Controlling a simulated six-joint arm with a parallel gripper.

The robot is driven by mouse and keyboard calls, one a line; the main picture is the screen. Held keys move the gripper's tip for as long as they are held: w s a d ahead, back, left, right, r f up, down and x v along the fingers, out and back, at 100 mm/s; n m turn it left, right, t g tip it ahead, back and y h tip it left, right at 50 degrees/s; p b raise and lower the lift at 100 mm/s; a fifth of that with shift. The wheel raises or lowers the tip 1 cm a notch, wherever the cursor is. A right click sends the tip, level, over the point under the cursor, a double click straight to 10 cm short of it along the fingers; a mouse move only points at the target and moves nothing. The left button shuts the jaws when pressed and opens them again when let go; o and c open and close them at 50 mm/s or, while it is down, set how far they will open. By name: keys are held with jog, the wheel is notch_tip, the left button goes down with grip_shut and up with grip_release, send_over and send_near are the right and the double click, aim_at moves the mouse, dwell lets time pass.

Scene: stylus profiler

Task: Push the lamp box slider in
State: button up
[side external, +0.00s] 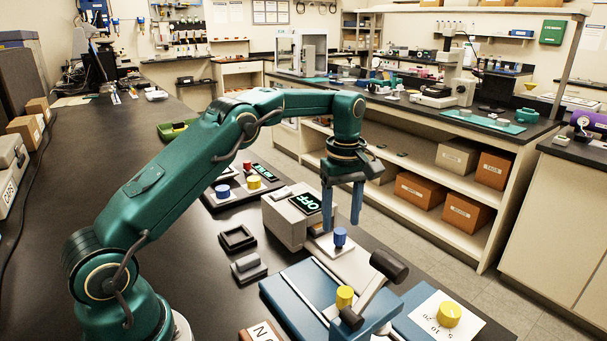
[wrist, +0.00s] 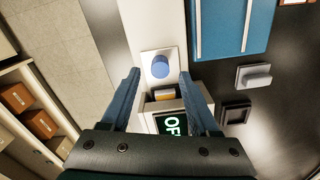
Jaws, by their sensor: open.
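The lamp box (side external: 290,222) is a pale grey box with a lit display reading OFF on its top. In the wrist view the lamp box (wrist: 178,104) lies between my fingers, its display partly cut off by my gripper body. A yellow and pale piece (wrist: 164,94) sits in a dark opening at its end; it may be the slider, but I cannot tell for sure. My gripper (side external: 343,226) is open and empty, pointing down beside the box's right end. In the wrist view my gripper (wrist: 159,74) has its fingertips on either side of a blue knob, apart from it.
The blue knob (side external: 340,237) stands on a white plate in front of the box. A blue panel with a lever (side external: 372,285) and yellow knobs lies nearer the camera. A dark frame (side external: 237,239) and a grey block (side external: 248,267) lie left of the box.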

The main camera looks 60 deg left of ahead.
aim_at(339, 231)
jog(key=shift+f, duration=1.65)
grip_shut()
